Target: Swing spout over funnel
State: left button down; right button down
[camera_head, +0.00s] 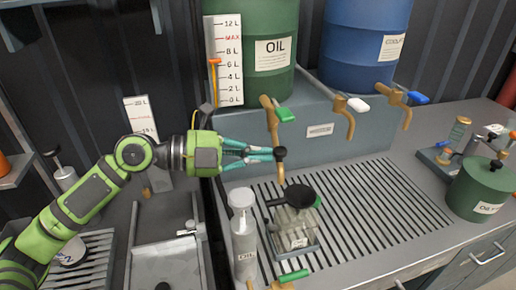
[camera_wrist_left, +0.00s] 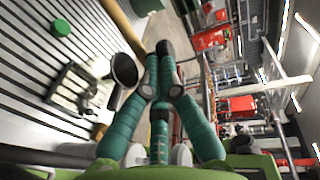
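The brass spout (camera_head: 275,128) hangs down from the green-handled tap (camera_head: 284,114) below the green oil barrel (camera_head: 250,75). It carries a round black knob (camera_head: 280,154). Its lower end is above and a little left of the black funnel (camera_head: 302,194), which sits on a clear squarish container (camera_head: 297,226). My left gripper (camera_head: 270,153) reaches in from the left, its teal fingers drawn together, tips at the knob. In the left wrist view the fingertips (camera_wrist_left: 163,82) meet near the spout (camera_wrist_left: 124,24), with the funnel (camera_wrist_left: 123,68) to their left. Whether they grip the knob is unclear. My right gripper is not in view.
A white-topped cylinder (camera_head: 243,235) stands left of the container. A blue barrel (camera_head: 363,40) with more taps is at the back right. A green can (camera_head: 480,188) stands at the right. The slotted drain area (camera_head: 385,200) between is clear.

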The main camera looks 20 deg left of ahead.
aim_at(280, 156)
pick_arm(q)
jog(key=d, duration=0.1)
jog(key=d+b, duration=0.2)
jog(key=shift+w+f, duration=0.1)
jog(key=shift+w, duration=0.15)
jog(key=shift+w+d, duration=0.2)
jog(key=shift+d, duration=0.3)
jog(key=shift+a, duration=0.1)
jog(key=shift+s, duration=0.1)
